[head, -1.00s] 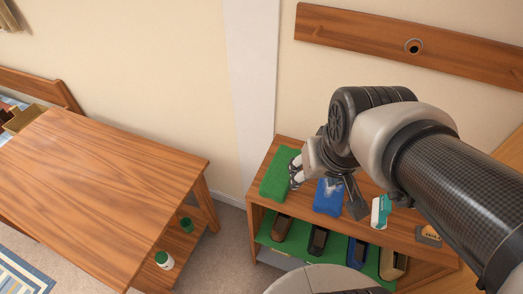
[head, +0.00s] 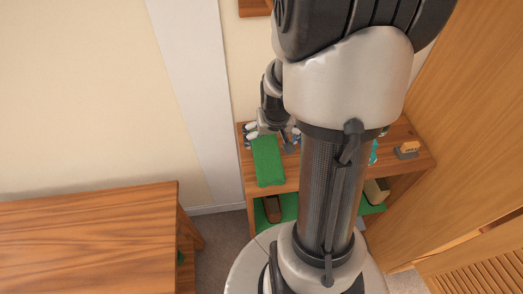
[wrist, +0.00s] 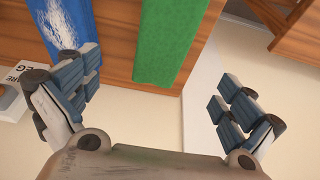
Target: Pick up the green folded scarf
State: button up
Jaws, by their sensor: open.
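The green folded scarf (head: 268,165) lies on the top of the wooden shelf unit, near its left end. My gripper (head: 272,131) is open at the scarf's far end, with one finger on either side in the picture. In the wrist view the scarf (wrist: 172,38) runs between the spread fingers of my gripper (wrist: 160,92). Nothing is held. I cannot tell how high the fingertips are above the shelf. My arm hides much of the shelf top in the head view.
A blue cloth with a white pattern (wrist: 66,28) lies beside the scarf, near one finger. A white lettered item (wrist: 12,88) is beyond it. An orange-and-grey item (head: 408,149) sits at the shelf's right. A wooden table (head: 90,235) stands at left; a wooden panel flanks the right.

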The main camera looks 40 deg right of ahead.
aim_at(267, 153)
jog(key=b+x, duration=0.2)
jog(key=x, duration=0.6)
jog(key=shift+w+f+b, duration=0.1)
jog(key=shift+b, duration=0.2)
jog(key=b+x, duration=0.1)
jog(key=x, duration=0.1)
jog(key=b+x, duration=0.1)
jog(key=x, duration=0.2)
jog(key=shift+a+f+b, duration=0.2)
jog(key=shift+b, duration=0.15)
jog(key=shift+r, duration=0.1)
jog(key=shift+c, duration=0.5)
jog(key=c, duration=1.2)
